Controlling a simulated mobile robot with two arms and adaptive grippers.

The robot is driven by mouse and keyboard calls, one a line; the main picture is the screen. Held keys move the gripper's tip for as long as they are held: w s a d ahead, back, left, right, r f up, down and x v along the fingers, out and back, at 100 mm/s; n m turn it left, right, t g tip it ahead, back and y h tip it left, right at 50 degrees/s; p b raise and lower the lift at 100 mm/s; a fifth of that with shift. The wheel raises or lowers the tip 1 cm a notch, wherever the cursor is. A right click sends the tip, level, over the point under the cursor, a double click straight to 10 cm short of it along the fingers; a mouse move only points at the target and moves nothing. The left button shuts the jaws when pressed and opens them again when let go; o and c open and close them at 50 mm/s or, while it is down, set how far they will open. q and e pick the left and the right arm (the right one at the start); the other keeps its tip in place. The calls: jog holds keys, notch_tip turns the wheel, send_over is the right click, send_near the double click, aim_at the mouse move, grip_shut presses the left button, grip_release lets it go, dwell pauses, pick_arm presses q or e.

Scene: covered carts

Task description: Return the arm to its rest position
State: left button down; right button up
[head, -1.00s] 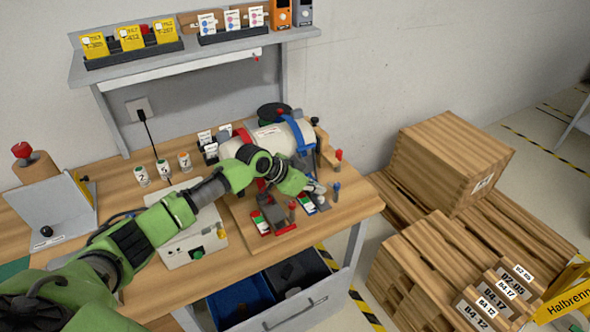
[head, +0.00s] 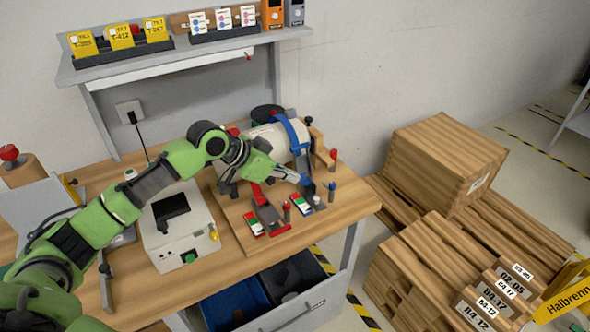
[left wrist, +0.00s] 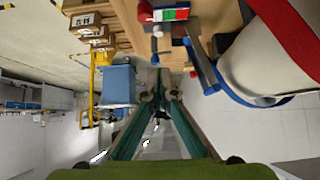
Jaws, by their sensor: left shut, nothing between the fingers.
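My left arm, green and dark grey, reaches over the workbench (head: 95,178) from the left in the head view. Its gripper (head: 306,181) is at the right part of the bench, in front of the white cylinder (head: 268,137) with its blue strap. The fingers are closed and empty. In the left wrist view the gripper (left wrist: 158,84) shows its fingers converging, with the cylinder (left wrist: 270,60) to the right and the bench edge above. My right gripper is in neither view.
Beneath the arm stand a white box (head: 170,250) and a wooden board (head: 245,232) with small red and blue fixtures. A shelf (head: 190,50) rises behind. An open drawer (head: 320,296) holds bins. Wooden crates (head: 440,160) stand on pallets at the right.

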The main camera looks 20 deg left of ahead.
pick_arm(q)
jog(key=shift+f, duration=0.1)
jog(key=s+d+f+g+y, duration=0.1)
jog(key=s+d+f, duration=0.4)
jog(key=s+f, duration=0.25)
jog(key=s+d+f+g, duration=0.1)
jog(key=s+d+f, duration=0.45)
jog(key=s, duration=0.25)
jog(key=s+a+f+n+g+y, duration=0.1)
jog(key=s+a+f+n+y, duration=0.15)
jog(key=s, duration=0.75)
jog(key=s+a+f+n+g+y, duration=0.1)
jog(key=s+a+f+n+y, duration=0.2)
jog(key=s, duration=0.7)
notch_tip(320, 180, down, 26)
jog(key=s+a+g+h+b, duration=0.1)
jog(key=b, duration=0.1)
jog(key=s+a+f+g+b, duration=0.1)
jog(key=s+a+f, duration=0.2)
jog(key=s+f, duration=1.4)
jog(key=shift+s+f, duration=0.35)
jog(key=shift+f, duration=0.25)
